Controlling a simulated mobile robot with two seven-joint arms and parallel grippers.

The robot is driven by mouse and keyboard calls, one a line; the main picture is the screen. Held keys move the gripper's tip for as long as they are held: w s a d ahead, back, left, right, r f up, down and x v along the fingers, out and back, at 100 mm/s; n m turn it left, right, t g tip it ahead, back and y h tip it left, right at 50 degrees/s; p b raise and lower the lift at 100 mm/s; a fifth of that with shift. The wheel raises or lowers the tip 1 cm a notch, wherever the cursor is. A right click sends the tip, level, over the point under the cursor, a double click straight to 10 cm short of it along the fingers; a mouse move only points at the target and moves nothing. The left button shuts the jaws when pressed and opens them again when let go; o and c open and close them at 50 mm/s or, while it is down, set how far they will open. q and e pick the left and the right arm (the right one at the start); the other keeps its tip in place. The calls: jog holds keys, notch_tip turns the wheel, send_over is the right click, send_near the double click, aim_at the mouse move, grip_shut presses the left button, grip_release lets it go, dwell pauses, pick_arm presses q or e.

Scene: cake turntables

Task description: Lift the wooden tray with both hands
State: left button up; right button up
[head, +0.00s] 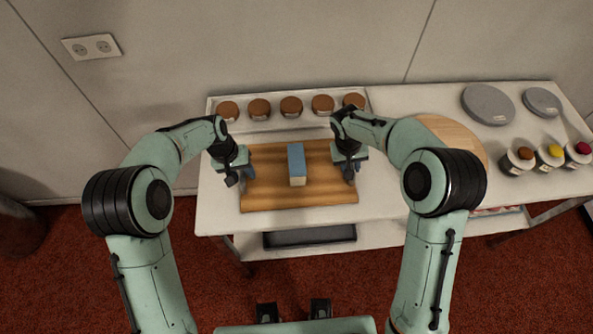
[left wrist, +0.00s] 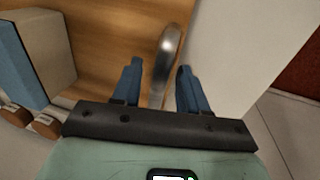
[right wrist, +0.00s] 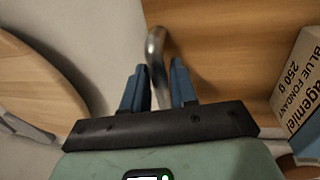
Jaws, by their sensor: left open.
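The wooden tray (head: 265,188) lies flat on the white table, with a blue and beige fondant box (head: 297,165) standing on it. My left gripper (head: 237,179) is at the tray's left end. In the left wrist view it is open, and the metal handle (left wrist: 168,50) stands between its fingers (left wrist: 158,80). My right gripper (head: 349,174) is at the tray's right end. In the right wrist view the other metal handle (right wrist: 155,50) lies between its fingers (right wrist: 158,78), close to both. I cannot tell whether they grip it.
Behind the tray, a white shallow tray (head: 245,126) holds several brown-lidded jars. To the right are a round wooden board (head: 455,135), grey discs (head: 487,104) and jars with coloured tops (head: 549,155). The white table's (head: 215,215) front edge is close to the wooden tray.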

pick_arm(q)
jog(key=shift+f, duration=0.4)
pick_arm(e)
jog(key=shift+d+f, duration=0.1)
jog(key=shift+f, duration=0.35)
pick_arm(q)
jog(key=c, duration=0.5)
pick_arm(e)
jog(key=c, duration=0.5)
pick_arm(q)
grip_shut()
jog(key=shift+r, duration=0.15)
pick_arm(e)
jog(key=shift+r, duration=0.2)
